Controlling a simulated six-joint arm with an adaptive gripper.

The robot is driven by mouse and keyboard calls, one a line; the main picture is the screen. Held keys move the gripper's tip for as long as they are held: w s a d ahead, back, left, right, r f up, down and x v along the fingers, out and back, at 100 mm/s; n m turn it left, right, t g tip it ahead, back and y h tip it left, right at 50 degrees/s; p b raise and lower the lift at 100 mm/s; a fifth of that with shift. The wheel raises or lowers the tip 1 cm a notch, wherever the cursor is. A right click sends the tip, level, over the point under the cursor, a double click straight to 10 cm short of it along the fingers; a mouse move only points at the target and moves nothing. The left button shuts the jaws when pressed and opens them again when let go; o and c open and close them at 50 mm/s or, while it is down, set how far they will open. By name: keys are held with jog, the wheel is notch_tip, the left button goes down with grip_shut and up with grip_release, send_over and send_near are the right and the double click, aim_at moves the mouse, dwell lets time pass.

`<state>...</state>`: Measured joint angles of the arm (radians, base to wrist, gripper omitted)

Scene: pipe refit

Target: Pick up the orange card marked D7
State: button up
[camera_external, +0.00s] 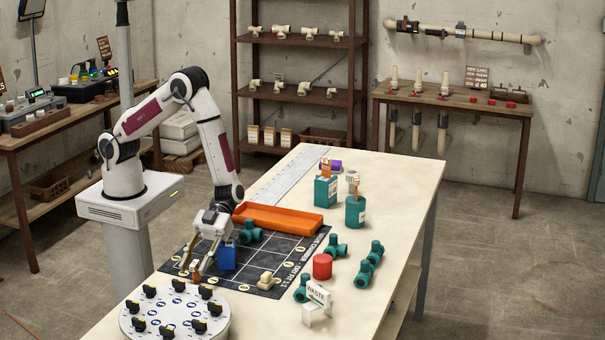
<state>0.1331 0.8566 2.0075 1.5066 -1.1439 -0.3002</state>
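A small upright orange piece (196,272) stands at the near left of the dark mat, beside the round dial plate. It may be a card; no D7 mark is legible on it. My gripper (197,264) points down just above it, its two fingers apart, with the orange piece low between or just behind the tips. I cannot tell whether they touch it.
A blue block (227,257) stands close right of my gripper. The white dial plate (174,314) with black knobs is in front. An orange tray (277,218), teal pipe fittings (369,264), a red cylinder (322,266) and a waste sign (318,294) stand farther right. The table's right edge is clear.

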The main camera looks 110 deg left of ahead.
aim_at(195, 262)
grip_shut()
jog(key=shift+r, duration=0.15)
dwell(0.4)
jog(key=shift+r, duration=4.85)
